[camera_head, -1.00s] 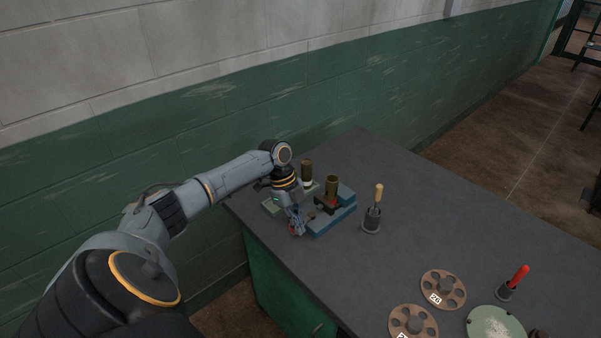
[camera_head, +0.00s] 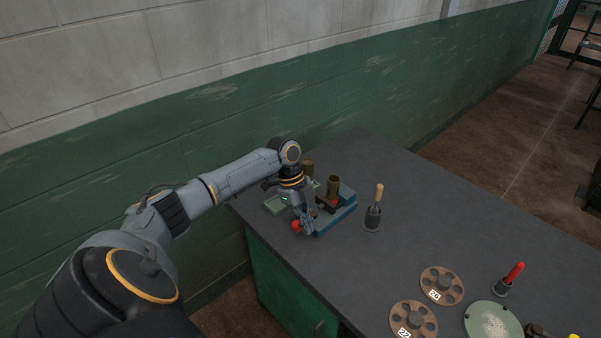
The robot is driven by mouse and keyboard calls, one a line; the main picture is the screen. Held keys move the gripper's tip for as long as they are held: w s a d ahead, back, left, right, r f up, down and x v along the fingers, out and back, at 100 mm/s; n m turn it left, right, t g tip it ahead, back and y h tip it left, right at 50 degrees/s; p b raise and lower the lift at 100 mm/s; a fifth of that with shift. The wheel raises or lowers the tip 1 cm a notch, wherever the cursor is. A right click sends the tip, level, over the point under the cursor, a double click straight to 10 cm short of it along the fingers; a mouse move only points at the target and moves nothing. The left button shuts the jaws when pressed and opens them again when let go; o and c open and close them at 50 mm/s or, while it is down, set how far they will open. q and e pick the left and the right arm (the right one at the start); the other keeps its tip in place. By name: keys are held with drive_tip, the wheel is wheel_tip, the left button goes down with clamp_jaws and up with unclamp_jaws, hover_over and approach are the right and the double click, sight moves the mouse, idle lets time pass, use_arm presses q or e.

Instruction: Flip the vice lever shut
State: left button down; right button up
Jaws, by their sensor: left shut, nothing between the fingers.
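The blue vice (camera_head: 341,212) sits on the dark workbench near its left front edge. A brass-coloured cylinder (camera_head: 333,187) stands upright in it. A red ball knob (camera_head: 296,226), which looks like the end of the vice lever, shows at the vice's left end. My left gripper (camera_head: 306,231) points down at that end, just right of the knob. It is shut with nothing between its fingers. I cannot tell whether it touches the lever. The lever's shaft is mostly hidden behind the gripper. My right gripper is not in view.
A green tray (camera_head: 275,205) lies left of the vice, and a second brass cylinder (camera_head: 308,167) stands behind my wrist. A wooden-handled tool stands in a holder (camera_head: 372,220) to the right. Two brown discs (camera_head: 453,297) and a green dish (camera_head: 480,326) lie nearer. The bench's middle is clear.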

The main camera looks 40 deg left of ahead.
use_arm(q)
drive_tip(key=b+v, duration=0.1)
drive_tip(key=v, duration=0.5)
drive_tip(key=shift+w+r, duration=0.35)
drive_tip(key=shift+r, duration=0.05)
drive_tip(key=shift+w+a, duration=0.1)
drive_tip(key=shift+f, duration=0.1)
